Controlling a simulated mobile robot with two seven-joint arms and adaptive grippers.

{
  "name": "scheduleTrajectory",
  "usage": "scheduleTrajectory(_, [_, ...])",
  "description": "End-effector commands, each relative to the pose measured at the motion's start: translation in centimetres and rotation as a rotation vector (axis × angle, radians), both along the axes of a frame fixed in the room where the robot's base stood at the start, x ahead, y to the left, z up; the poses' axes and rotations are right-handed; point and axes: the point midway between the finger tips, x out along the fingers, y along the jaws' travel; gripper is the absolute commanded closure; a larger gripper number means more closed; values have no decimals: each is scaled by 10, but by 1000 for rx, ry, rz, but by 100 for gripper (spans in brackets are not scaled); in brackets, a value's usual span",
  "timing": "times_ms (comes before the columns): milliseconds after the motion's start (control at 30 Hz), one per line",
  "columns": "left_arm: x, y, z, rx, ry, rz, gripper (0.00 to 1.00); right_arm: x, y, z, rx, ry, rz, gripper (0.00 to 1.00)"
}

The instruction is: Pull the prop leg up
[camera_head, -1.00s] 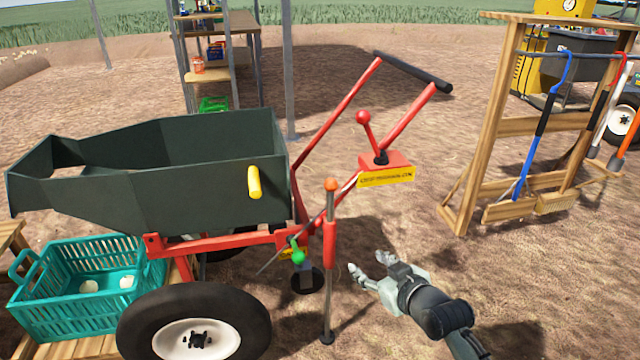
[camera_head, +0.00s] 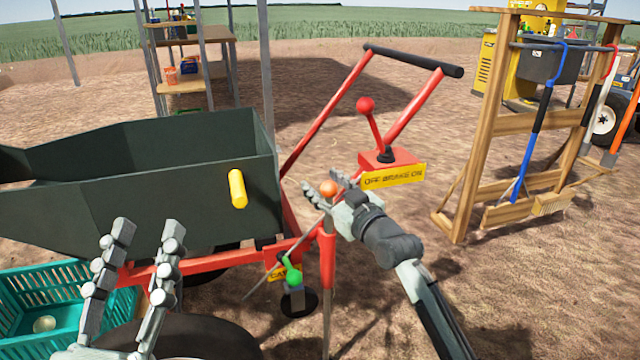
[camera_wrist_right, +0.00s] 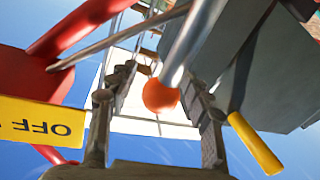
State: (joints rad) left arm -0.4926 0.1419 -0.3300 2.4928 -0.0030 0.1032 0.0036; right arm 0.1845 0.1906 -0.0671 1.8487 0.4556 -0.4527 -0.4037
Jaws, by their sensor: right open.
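The prop leg (camera_head: 327,262) is an upright red tube with a thinner grey rod below, beside the red cart frame. Its orange knob (camera_head: 328,188) tops it; the knob also shows in the right wrist view (camera_wrist_right: 160,96). My right gripper (camera_head: 322,194) is open at the knob. In the wrist view its two fingers stand on either side of the knob, with gaps visible; contact cannot be told. My left gripper (camera_head: 148,235) is open and empty at the lower left, in front of the cart. The leg's foot is out of the picture.
A dark green hopper (camera_head: 170,195) with a yellow handle (camera_head: 237,188) sits on the cart. A red brake lever (camera_head: 367,112) and push bar (camera_head: 415,60) stand behind the leg. A green knob (camera_head: 294,277) is close by. A wooden tool rack (camera_head: 490,120) stands right.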

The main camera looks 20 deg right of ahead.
Motion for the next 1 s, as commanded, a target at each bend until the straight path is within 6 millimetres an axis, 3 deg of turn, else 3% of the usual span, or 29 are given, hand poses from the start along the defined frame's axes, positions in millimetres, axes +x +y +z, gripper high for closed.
scheduleTrajectory(133, [-1, 1, 2, -7, -23, 3, 60, 12, 3, 0, 0, 0, 1, 50])
scheduleTrajectory(433, [-2, 2, 4, -10, -29, 3, 60, 14, 4, 0, -1, 1, 1, 50])
scheduleTrajectory(833, [-1, 1, 3, -9, -27, 3, 60, 14, 4, 0, -1, 1, 1, 100])
scheduleTrajectory(1000, [-1, 2, 3, -9, -27, 3, 60, 14, 4, 0, -1, 1, 1, 100])
